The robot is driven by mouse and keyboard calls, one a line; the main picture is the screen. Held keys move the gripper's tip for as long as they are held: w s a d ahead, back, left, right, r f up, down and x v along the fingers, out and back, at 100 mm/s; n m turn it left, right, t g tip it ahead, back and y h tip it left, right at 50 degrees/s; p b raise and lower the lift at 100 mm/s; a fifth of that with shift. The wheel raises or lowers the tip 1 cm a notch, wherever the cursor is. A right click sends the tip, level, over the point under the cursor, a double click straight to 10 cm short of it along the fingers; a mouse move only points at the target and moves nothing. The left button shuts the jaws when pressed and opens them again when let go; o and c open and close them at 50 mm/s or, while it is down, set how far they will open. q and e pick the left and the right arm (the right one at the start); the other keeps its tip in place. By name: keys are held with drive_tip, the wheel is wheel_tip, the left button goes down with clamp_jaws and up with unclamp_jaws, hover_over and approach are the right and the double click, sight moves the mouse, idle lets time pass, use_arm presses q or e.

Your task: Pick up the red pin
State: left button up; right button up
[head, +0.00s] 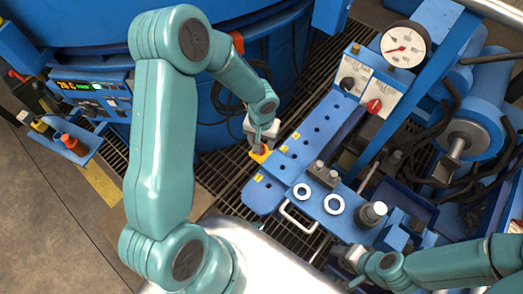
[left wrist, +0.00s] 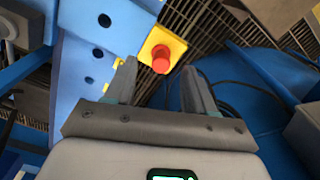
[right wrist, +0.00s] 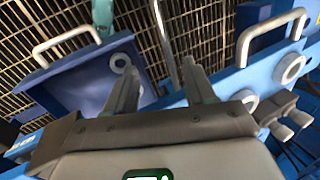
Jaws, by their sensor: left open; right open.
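The red pin (left wrist: 161,60) stands on a yellow square plate (left wrist: 152,42) beside the blue board with holes. In the left wrist view it shows between and beyond the tips of my left gripper (left wrist: 159,72), whose fingers are apart and empty. In the head view my left gripper (head: 261,136) is right above the pin (head: 263,150) and partly covers it. Whether the fingers reach down around the pin, I cannot tell. My right gripper (right wrist: 160,68) is open and empty above a blue tray at the lower right of the head view.
The blue board (head: 310,135) has yellow marks along its left edge. A panel with a red knob (head: 374,105) and a gauge (head: 404,47) stand behind it. White rings (head: 334,204) and a metal handle (head: 297,217) are nearer. Dark grating lies below.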

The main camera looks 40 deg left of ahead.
use_arm(q)
drive_tip(key=f, duration=0.5)
drive_tip(key=shift+w+a, duration=0.2)
drive_tip(key=shift+w, duration=0.05)
drive_tip(key=shift+c, duration=0.3)
clamp_jaws()
drive_tip(key=shift+r, duration=0.1)
drive_tip(key=shift+r, duration=0.1)
wheel_tip(320, 180, up, 20)
drive_tip(key=p, duration=0.2)
drive_tip(key=shift+p, duration=0.3)
